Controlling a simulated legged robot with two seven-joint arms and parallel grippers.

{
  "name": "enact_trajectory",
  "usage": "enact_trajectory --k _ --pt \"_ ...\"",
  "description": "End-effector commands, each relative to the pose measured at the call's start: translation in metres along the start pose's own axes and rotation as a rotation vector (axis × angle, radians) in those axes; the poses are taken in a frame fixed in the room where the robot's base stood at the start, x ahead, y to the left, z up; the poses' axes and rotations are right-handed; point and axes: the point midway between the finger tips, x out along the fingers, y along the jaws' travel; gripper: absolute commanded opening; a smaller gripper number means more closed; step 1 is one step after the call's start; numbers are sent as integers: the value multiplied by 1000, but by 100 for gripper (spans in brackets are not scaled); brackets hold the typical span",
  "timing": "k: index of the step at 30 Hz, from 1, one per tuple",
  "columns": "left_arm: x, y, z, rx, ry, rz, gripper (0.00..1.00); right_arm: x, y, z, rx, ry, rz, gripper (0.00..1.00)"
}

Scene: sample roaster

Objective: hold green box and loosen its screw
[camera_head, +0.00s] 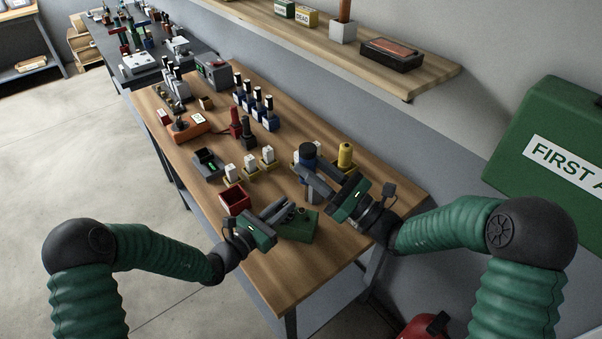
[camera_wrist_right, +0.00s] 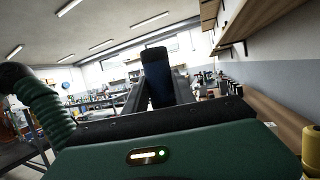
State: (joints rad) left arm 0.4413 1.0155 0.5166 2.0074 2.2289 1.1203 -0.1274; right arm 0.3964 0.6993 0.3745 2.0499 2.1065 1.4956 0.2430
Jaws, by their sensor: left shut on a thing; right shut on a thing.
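The green box (camera_head: 300,230) sits near the front end of the wooden table. My left gripper (camera_head: 287,211) is shut on it at its upper left side. Its screw cannot be made out clearly at this size. My right gripper (camera_head: 308,171) is shut on a blue tool with a dark cap (camera_head: 308,150), held upright behind the box. In the right wrist view the dark blue tool (camera_wrist_right: 157,80) stands between my fingers, and its lower end is hidden by the gripper body.
A red open bin (camera_head: 235,198) stands left of the box. White-topped bottles (camera_head: 250,163) stand behind the bin. A yellow spool-like thing (camera_head: 345,155) is close to my right gripper. A wall shelf (camera_head: 400,75) hangs above. The table's front right corner is clear.

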Motion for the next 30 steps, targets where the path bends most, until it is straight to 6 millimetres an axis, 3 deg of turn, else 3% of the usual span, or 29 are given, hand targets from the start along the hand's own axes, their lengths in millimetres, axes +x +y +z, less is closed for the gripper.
enact_trajectory --k 5,18,30 --pt "0 0 0 0 0 0 0 -3 0 0 -1 4 -5 0" --pt "0 0 0 0 -1 0 0 -16 0 -41 -1 4 -3 0" --pt "0 0 0 0 0 0 0 -17 2 -44 -7 3 -22 0"
